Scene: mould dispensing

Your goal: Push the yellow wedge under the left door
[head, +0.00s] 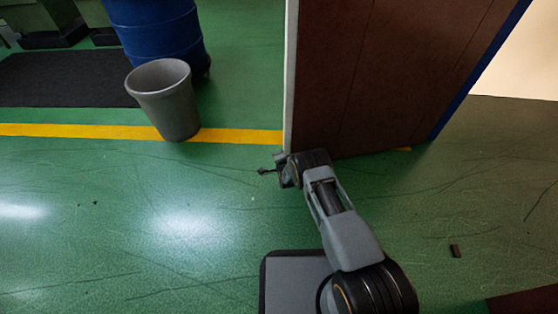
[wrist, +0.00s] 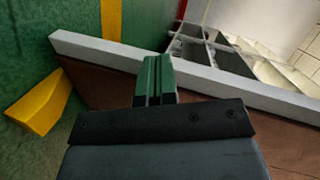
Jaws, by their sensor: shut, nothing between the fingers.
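The brown door (head: 365,70) stands at the upper right of centre in the head view, with a pale vertical edge on its left. The same door shows in the wrist view (wrist: 285,145). The yellow wedge (wrist: 38,104) lies on the green floor at the left of the wrist view, very close to the door's lower edge; I cannot tell whether they touch. My gripper (head: 264,171) is low beside the door's pale edge. Its fingers (wrist: 154,78) are shut and empty, apart from the wedge. In the head view a small yellow patch by the door's foot cannot be identified.
A grey bin (head: 168,105) and a blue drum (head: 160,35) stand at the upper left. A yellow floor line (head: 80,131) runs to the door. A small dark block (head: 455,251) lies at the right. The left and front floor is mostly clear.

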